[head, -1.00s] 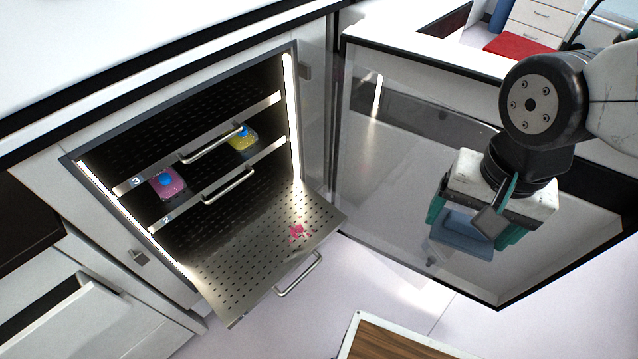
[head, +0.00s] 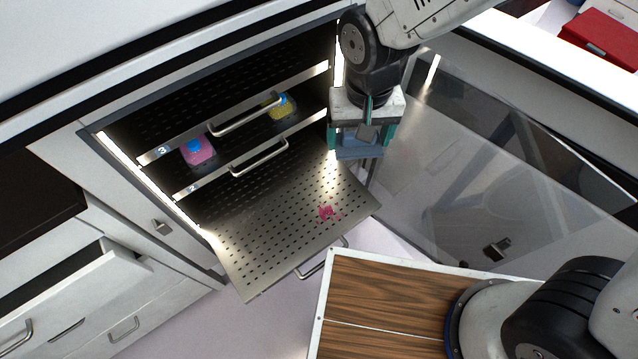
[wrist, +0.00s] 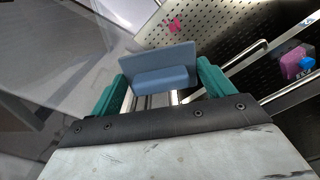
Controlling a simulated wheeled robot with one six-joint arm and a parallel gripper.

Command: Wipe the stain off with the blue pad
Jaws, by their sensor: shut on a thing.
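The pink stain (head: 328,213) lies on the pulled-out perforated bottom shelf (head: 262,235), near its right side. It also shows in the wrist view (wrist: 174,25), beyond the pad. My gripper (head: 360,140) has green fingers and is shut on the blue pad (head: 358,151). In the wrist view the pad (wrist: 160,68) sits between the two green fingers. The gripper and pad are above and beyond the shelf's right edge, near the cabinet opening's right side, apart from the stain.
Shelves with handles sit above the bottom shelf, holding a pink flask with a blue cap (head: 197,150) and a yellow one (head: 281,107). A transparent door (head: 470,160) stands open at the right. A wood-topped surface (head: 375,300) is at the front.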

